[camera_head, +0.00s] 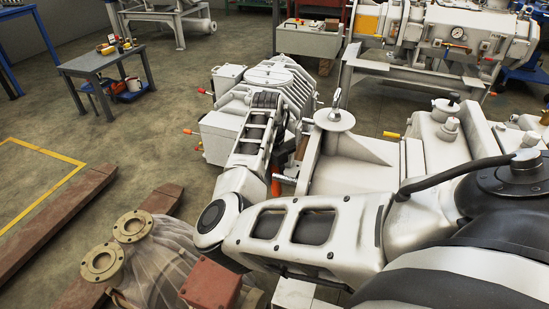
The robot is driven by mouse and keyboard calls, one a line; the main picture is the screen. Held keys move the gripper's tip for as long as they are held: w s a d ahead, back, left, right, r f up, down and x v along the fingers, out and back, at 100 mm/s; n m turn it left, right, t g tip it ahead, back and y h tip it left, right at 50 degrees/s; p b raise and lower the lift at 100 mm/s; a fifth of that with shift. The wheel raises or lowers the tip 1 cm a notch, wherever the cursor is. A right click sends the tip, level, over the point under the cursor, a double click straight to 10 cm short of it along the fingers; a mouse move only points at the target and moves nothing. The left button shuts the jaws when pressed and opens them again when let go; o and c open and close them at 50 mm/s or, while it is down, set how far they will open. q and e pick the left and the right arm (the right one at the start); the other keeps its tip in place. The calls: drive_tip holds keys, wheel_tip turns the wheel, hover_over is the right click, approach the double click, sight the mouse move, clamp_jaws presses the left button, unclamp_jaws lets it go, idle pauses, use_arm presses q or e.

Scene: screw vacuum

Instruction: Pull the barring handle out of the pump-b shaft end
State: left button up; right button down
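My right arm comes in from the lower right, bends at the elbow, and its forearm reaches away into white pump machinery (275,75). I cannot make out the fingers of my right gripper; the forearm and machinery hide that area. My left gripper is outside the view. An orange grip (276,187) shows just right of my forearm, partly hidden. I cannot tell whether it is the barring handle, and no shaft end is clearly visible. Red-tipped and orange-tipped levers stick out at the left of the machinery, including an orange one (188,131).
A white machine frame with a round flange (334,119) and a yellow-ended handle (392,135) stands right of my forearm. A covered casing with two flanged openings (101,263) and a red block (211,285) are near the front. Brown beams (52,226) lie left. A grey table (100,65) stands farther back.

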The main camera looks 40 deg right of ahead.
drive_tip(key=w, duration=0.1)
drive_tip(key=w+a, duration=0.1)
drive_tip(key=w, duration=0.1)
drive_tip(key=w+a, duration=0.1)
drive_tip(key=shift+w+a+r+b, duration=0.1)
drive_tip(key=shift+w+b, duration=0.05)
drive_tip(key=shift+b, duration=0.25)
drive_tip(key=shift+w+a+b, duration=0.3)
drive_tip(key=shift+w+a, duration=0.15)
drive_tip(key=shift+w, duration=0.25)
